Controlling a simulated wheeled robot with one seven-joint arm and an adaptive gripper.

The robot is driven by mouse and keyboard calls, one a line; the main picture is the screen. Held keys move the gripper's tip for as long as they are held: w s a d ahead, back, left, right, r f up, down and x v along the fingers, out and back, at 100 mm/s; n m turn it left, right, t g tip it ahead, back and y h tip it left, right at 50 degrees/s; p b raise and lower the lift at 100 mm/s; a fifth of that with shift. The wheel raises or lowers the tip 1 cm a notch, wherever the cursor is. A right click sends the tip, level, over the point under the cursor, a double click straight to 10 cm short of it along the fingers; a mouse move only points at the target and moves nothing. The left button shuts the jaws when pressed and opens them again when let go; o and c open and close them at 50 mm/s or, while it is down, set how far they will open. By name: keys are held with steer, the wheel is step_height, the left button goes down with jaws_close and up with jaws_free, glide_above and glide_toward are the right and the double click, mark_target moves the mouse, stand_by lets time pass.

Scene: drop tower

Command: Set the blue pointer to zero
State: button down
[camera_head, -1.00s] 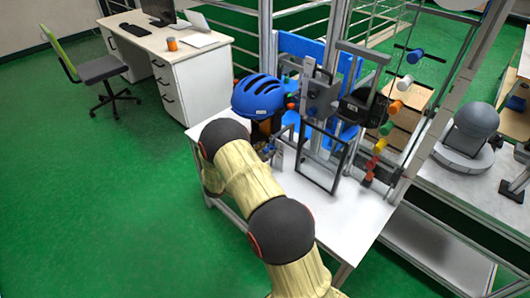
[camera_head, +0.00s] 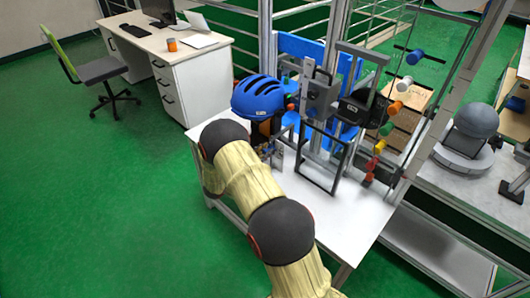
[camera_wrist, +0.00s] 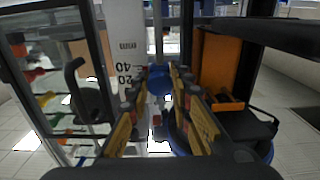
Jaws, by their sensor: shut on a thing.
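The blue pointer (camera_wrist: 159,80) shows in the wrist view as a small round blue knob between my fingertips, beside a vertical metal rod. My gripper (camera_wrist: 157,88) is shut on it, with one yellow-and-dark finger on each side. The zero mark cannot be made out. In the head view my gripper (camera_head: 271,150) is small and partly hidden by my arm, below the blue helmet, and the pointer cannot be made out there.
The drop tower's metal frame (camera_head: 322,150) stands on a white table (camera_head: 328,217). A blue helmet (camera_head: 259,96) is close above my gripper. Several coloured cylinders (camera_head: 395,107) sit at the right. An orange panel (camera_wrist: 215,68) stands right of the fingers. Green floor is open at left.

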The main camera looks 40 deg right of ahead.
steer(key=shift+r, duration=0.1)
step_height(320, 180, up, 3)
steer(key=shift+w+f+p, duration=0.1)
steer(key=shift+p, duration=1)
steer(key=c, duration=1.6)
jaws_free()
steer(key=shift+c, duration=0.2)
steer(key=shift+f, duration=0.1)
steer(key=s+a, duration=0.1)
steer(key=a, duration=1.1)
